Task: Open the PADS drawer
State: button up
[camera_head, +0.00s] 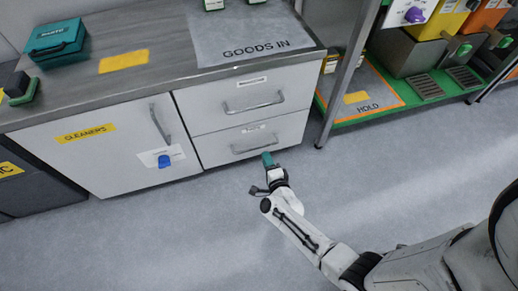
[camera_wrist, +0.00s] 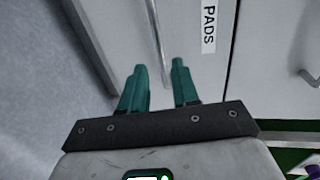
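The PADS drawer (camera_head: 285,135) is the lower of two white drawers under the counter and looks closed. In the wrist view its label reads PADS (camera_wrist: 208,26), turned on its side. Its grey bar handle (camera_head: 240,151) shows left of my gripper (camera_head: 267,158) in the head view. In the wrist view the handle (camera_wrist: 156,35) runs down toward the gap between my teal fingers. My gripper (camera_wrist: 160,72) is open, with one finger to each side of the handle's line. I cannot tell whether the fingertips reach past the bar. Nothing is held.
Above is another drawer with its own handle (camera_head: 254,103). The floor in front is clear.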

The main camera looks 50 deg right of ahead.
aim_at(261, 147)
jog(key=b+x, duration=0.2)
jog(key=x, duration=0.6)
jog(key=shift+b, duration=0.3)
jog(key=shift+c, duration=0.4)
grip_shut()
